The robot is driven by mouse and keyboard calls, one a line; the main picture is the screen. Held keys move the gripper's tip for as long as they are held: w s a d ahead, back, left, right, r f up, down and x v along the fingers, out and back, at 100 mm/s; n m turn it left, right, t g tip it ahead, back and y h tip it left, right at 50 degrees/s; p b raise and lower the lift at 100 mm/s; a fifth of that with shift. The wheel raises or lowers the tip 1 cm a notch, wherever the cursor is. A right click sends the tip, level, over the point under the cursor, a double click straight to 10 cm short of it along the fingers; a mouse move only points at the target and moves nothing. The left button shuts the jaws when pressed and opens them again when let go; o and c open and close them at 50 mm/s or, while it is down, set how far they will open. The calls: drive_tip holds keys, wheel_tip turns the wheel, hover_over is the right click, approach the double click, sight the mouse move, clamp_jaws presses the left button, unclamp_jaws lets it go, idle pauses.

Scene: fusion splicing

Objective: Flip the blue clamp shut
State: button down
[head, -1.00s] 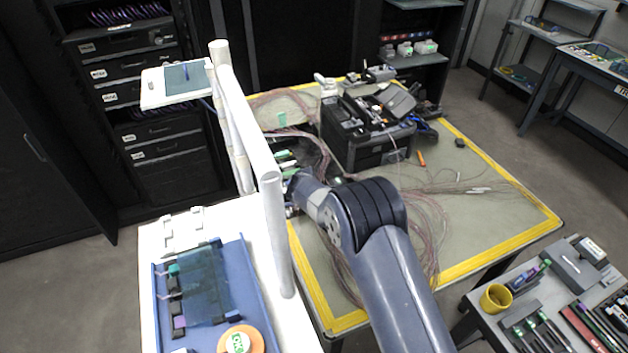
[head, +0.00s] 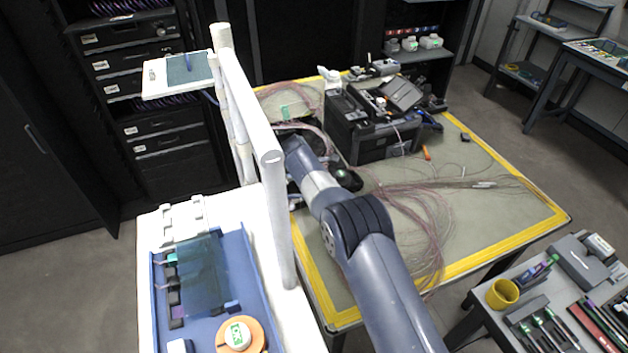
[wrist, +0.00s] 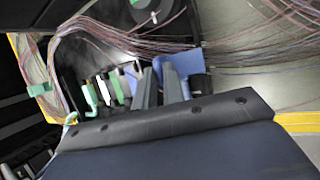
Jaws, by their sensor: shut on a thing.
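In the wrist view the blue clamp (wrist: 190,63) is a raised blue piece at the right end of a row of clamps. My gripper (wrist: 160,72) has its grey fingers against it and is shut on it, partly covering it. Green clamps (wrist: 91,97) and a white clamp (wrist: 117,86) stand to the left of the fingers. In the head view my arm and the white frame hide the gripper's fingertips and the blue clamp. I cannot tell how far the clamp is tilted.
Loose fibre bundles (head: 410,215) spread over the table beside my arm. A black splicing machine (head: 370,125) stands behind. A white frame post (head: 277,215) rises close to the left of my arm. A blue tray (head: 240,265) lies at the lower left.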

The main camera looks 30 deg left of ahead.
drive_tip(key=shift+w+a+b, duration=0.1)
drive_tip(key=shift+w+b, duration=0.1)
drive_tip(key=shift+b, duration=0.15)
idle(0.4)
drive_tip(key=c, duration=1.5)
unclamp_jaws()
drive_tip(key=shift+s, duration=0.1)
drive_tip(key=b+v, duration=0.2)
drive_tip(key=v, duration=0.8)
drive_tip(key=shift+a+r, duration=0.15)
drive_tip(key=shift+r, duration=0.25)
drive_tip(key=shift+f, duration=0.1)
drive_tip(key=p+x, duration=0.2)
drive_tip(key=x, duration=0.8)
drive_tip(key=shift+f, duration=0.35)
